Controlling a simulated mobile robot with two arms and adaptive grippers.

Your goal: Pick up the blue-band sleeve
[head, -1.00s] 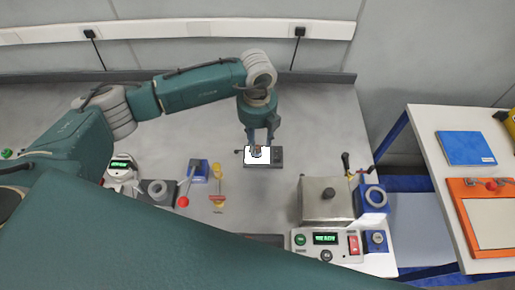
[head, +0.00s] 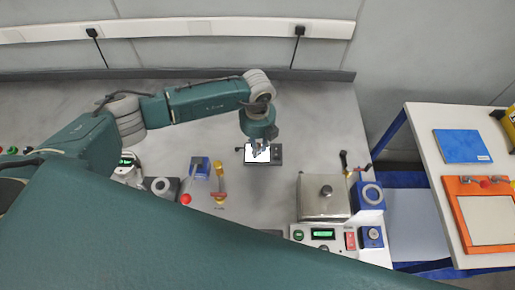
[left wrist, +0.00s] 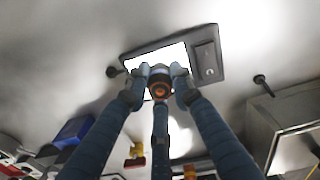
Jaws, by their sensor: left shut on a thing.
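My left gripper (left wrist: 160,85) is shut on a small round sleeve (left wrist: 159,90), pinched between its fingertips. The sleeve looks dark grey with an orange-brown inside in the left wrist view. In the head view the left gripper (head: 260,150) is over a dark device with a bright white panel (head: 252,158), and the sleeve is too small to make out there. In the left wrist view the white panel (left wrist: 180,52) lies behind the sleeve; I cannot tell the gap between them. My right gripper is not in view.
A steel box with a knob (head: 324,207) and a control panel (head: 323,235) stand at the right of the bench. A blue block (head: 200,168) and a red-and-yellow tool (head: 219,185) lie left of the device. A side table (head: 450,188) holds a blue book (head: 462,146). The back bench is clear.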

